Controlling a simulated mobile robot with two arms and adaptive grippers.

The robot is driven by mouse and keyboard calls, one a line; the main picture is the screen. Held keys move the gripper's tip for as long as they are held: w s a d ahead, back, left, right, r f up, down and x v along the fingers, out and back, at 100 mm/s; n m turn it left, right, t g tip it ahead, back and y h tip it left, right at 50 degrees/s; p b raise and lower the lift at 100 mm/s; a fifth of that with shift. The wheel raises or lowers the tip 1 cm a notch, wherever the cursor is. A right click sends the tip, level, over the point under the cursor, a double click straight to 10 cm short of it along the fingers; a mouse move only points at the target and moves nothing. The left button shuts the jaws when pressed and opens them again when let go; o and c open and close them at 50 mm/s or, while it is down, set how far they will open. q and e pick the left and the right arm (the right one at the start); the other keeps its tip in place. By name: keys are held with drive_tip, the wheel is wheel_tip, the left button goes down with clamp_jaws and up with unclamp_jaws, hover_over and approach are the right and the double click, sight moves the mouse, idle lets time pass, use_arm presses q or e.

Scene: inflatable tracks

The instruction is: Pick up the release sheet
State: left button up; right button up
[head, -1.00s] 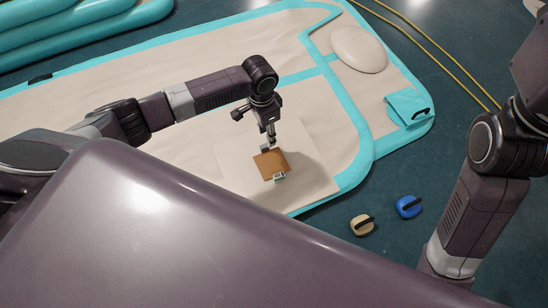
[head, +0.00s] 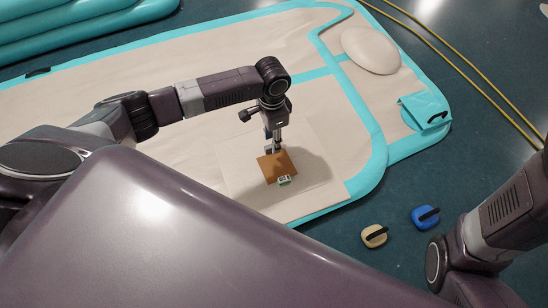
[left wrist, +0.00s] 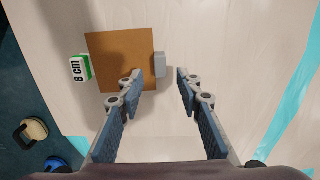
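A brown square sheet (head: 277,165), which I take as the release sheet, lies flat on a larger pale square on the beige inflatable. It also shows in the left wrist view (left wrist: 118,52). A small grey tab (left wrist: 159,65) stands at its edge. A green-and-white block marked "8 cm" (left wrist: 79,69) is at the opposite edge. My left gripper (head: 273,146) points down at the tab. In the left wrist view its two fingers (left wrist: 159,76) are apart, one on each side of the tab, with no visible grip. My right gripper is out of view.
The pale square (head: 235,181) lies near the turquoise-edged corner of the inflatable (head: 120,84). A tan handled piece (head: 373,237) and a blue one (head: 425,217) are on the dark floor. A beige oval (head: 370,50) and yellow lines (head: 455,67) lie farther back.

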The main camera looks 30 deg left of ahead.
use_arm(q)
drive_tip(key=shift+w+f+b, duration=0.1)
drive_tip(key=shift+f+b, duration=0.8)
drive_tip(key=shift+f, duration=0.5)
drive_tip(key=shift+c, duration=0.2)
clamp_jaws()
